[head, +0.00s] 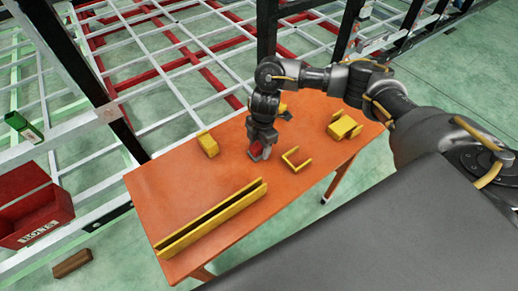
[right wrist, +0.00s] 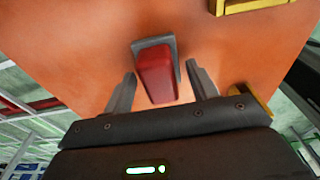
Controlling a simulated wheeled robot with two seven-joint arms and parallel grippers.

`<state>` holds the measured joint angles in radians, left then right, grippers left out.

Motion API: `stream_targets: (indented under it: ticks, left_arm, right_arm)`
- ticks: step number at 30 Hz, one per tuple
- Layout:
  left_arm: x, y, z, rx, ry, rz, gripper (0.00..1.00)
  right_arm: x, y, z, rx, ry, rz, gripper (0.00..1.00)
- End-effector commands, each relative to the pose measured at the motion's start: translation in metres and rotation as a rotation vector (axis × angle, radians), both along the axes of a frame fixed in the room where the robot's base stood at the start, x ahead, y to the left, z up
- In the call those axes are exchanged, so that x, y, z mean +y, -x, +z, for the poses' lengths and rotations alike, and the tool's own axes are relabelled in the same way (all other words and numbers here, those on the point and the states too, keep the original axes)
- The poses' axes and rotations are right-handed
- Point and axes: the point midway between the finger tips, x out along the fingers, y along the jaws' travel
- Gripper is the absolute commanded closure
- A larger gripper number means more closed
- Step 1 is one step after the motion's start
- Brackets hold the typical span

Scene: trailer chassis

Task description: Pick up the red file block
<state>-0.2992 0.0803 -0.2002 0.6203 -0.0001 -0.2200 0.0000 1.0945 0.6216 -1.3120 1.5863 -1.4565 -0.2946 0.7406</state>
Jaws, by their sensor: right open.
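The red file block (right wrist: 156,78) is a small red block with a grey edge. In the right wrist view it stands between the two open fingers of my right gripper (right wrist: 160,85), with a gap visible on each side. In the head view the red block (head: 255,149) shows at the tip of my right gripper (head: 260,148), over the orange table (head: 175,190). Whether the fingers touch the block cannot be told. My left gripper is not in view.
On the table are a yellow block (head: 208,144), a yellow U-shaped bracket (head: 295,160), a yellow piece (head: 343,126) at the right and a long yellow channel (head: 212,221) in front. A red toolbox (head: 35,205) stands at the left. A metal frame (head: 175,45) lies behind.

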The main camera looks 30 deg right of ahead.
Motion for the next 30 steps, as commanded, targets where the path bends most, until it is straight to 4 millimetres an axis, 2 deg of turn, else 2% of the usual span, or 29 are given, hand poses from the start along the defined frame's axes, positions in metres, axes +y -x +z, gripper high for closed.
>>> stream_targets:
  ticks: [2,13,23,26,30]
  left_arm:
    - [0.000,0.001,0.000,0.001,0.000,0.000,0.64]
    - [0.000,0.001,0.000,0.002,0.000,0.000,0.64]
    - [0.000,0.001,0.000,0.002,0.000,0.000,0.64]
    - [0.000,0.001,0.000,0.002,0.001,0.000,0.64]
    - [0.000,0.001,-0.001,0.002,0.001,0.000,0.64]
  right_arm:
    - [0.000,0.000,0.000,0.000,0.000,0.000,0.46]
    - [0.000,0.000,0.000,0.000,0.000,0.000,0.94]
    - [0.000,-0.001,0.005,-0.003,0.000,0.000,0.94]
    - [0.000,-0.001,0.013,-0.003,0.000,0.001,0.94]
    - [0.000,-0.002,0.034,-0.007,0.001,0.002,0.94]
